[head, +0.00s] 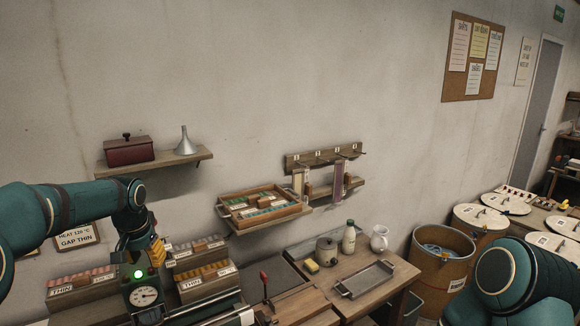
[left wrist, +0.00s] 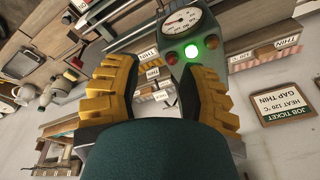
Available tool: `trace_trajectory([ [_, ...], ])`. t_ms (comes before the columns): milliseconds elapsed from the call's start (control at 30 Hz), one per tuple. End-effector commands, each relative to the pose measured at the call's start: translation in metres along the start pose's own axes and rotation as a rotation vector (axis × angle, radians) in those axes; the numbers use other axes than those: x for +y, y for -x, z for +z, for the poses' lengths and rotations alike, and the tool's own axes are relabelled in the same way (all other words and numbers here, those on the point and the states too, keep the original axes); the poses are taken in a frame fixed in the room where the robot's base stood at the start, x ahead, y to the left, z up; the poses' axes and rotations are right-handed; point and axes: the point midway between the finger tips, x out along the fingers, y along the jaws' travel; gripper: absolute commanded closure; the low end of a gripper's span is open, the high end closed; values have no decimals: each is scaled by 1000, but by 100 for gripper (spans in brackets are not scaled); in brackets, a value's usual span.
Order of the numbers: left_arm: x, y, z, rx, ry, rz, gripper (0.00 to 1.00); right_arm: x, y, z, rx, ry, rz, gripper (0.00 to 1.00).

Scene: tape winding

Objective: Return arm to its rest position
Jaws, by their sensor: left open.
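My left arm comes in from the left in the head view and bends down at its wrist. My left gripper (head: 156,250) has yellow fingers and is just behind the green machine (head: 144,296) with a dial and a lit green lamp. In the left wrist view my left gripper (left wrist: 158,68) has its two ridged yellow fingers spread apart with nothing held between them. The green machine (left wrist: 190,40) shows beyond the fingertips. My right arm shows only as a teal link at the lower right of the head view; its gripper is out of view.
Labelled racks (head: 203,278) stand close by the left gripper. A wall shelf (head: 185,160) holds a red box and a funnel. A wooden tray (head: 225,213) is on the wall further right. A side table (head: 330,290) holds a pot, bottle, jug and metal tray. Barrels (head: 440,275) stand at right.

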Motion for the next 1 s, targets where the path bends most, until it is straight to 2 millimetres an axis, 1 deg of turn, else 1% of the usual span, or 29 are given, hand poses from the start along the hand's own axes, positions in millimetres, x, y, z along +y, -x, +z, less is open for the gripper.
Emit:
trace_trajectory([
  [33,19,-32,5,-6,-13,33,59,2,-8,0,1,0,1,46],
  [67,29,-47,8,-4,-17,51,59,3,-10,0,1,1,1,46],
  [100,43,-65,12,2,-22,75,59,4,-13,1,1,1,1,46],
  [167,65,-94,20,5,-24,114,59,6,-18,2,0,1,2,46],
  [200,80,-113,27,9,-23,141,59,7,-21,2,-1,1,2,46],
  [267,103,-142,40,11,-18,181,59,8,-26,4,-2,2,3,46],
  [300,119,-161,50,11,-12,208,59,10,-29,4,-3,2,3,46],
  [367,144,-189,68,11,3,249,59,12,-35,6,-5,2,4,46],
  [400,161,-207,82,10,16,275,59,13,-39,7,-6,2,5,46],
  [467,185,-233,106,6,39,312,59,16,-45,8,-7,2,6,46],
  [500,201,-248,122,3,57,334,59,17,-49,8,-7,2,6,46],
  [567,223,-270,150,-4,90,363,59,19,-56,10,-8,3,7,46],
  [600,237,-282,170,-9,114,379,59,21,-60,10,-9,3,8,46],
  [667,256,-298,200,-19,151,396,59,23,-66,12,-11,3,9,46],
  [700,266,-306,220,-26,176,404,59,24,-70,13,-12,3,9,46],
  [800,285,-320,263,-39,229,410,59,27,-78,14,-13,3,11,46],
  [900,294,-325,292,-46,267,405,59,29,-82,15,-14,4,11,46],
  [1000,298,-326,307,-49,286,400,59,29,-84,15,-14,4,12,46],
])
